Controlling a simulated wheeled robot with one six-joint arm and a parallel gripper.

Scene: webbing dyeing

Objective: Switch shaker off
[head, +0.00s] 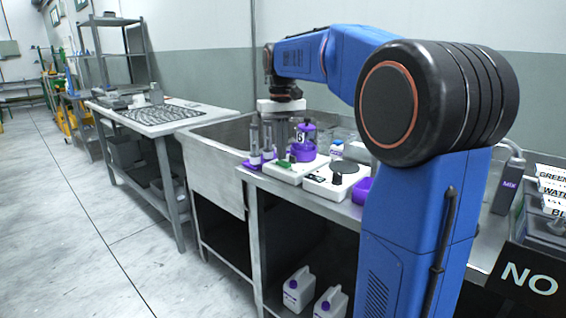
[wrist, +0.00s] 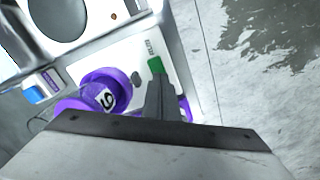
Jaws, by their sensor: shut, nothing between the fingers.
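The shaker is a white flat-topped unit (head: 292,174) on the metal bench, and its white body also shows in the wrist view (wrist: 128,62). A green switch (wrist: 155,65) sits on its top; it also shows in the head view (head: 284,163). A purple-lidded vessel with a numbered label (head: 304,143) stands on the shaker, also seen in the wrist view (wrist: 98,92). My gripper (wrist: 163,82) is shut and empty, pointing down, its fingertips right beside the green switch. I cannot tell whether they touch. In the head view the fingertips are hard to make out.
A second white device with a dark round plate (head: 344,167) stands to the right of the shaker. A metal sink (head: 215,150) lies further left.

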